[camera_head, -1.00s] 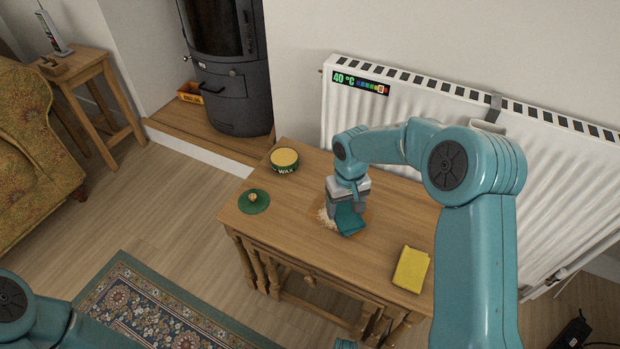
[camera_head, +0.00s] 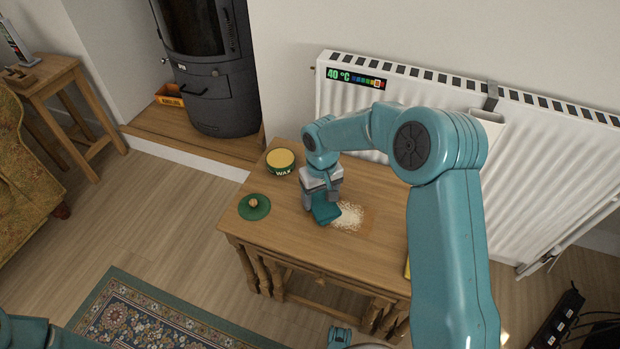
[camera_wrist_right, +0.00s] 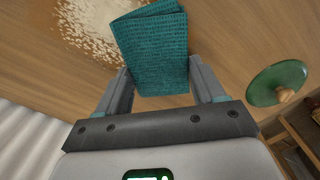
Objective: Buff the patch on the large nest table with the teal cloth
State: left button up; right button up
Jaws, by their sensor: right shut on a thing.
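The large nest table (camera_head: 285,245) is wooden and stands in front of the radiator. A pale, speckled patch (camera_head: 349,216) lies on its top, and it also shows in the right wrist view (camera_wrist_right: 88,28). My right gripper (camera_head: 321,204) is shut on the folded teal cloth (camera_head: 326,213), at the left edge of the patch. In the right wrist view the teal cloth (camera_wrist_right: 155,50) sits between the two fingers and overlaps the patch's edge. I cannot tell whether the cloth presses on the wood. My left gripper is not in view.
An open wax tin (camera_head: 281,160) and a green lid with a knob (camera_head: 254,207) stand on the table's left side. A yellow cloth (camera_head: 407,268) is mostly hidden behind my right arm. The white radiator (camera_head: 395,95) stands close behind the table.

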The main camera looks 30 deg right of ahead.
jog(key=shift+w+r, duration=0.1)
jog(key=shift+r, duration=0.2)
jog(key=shift+w+a+r+p, duration=0.1)
jog(key=shift+r+p, duration=0.35)
jog(key=shift+s+r+p, duration=0.2)
jog(key=shift+r+p, duration=0.15)
jog(key=shift+r, duration=0.2)
jog(key=shift+r+p, duration=2.05)
jog(key=shift+r, duration=0.6)
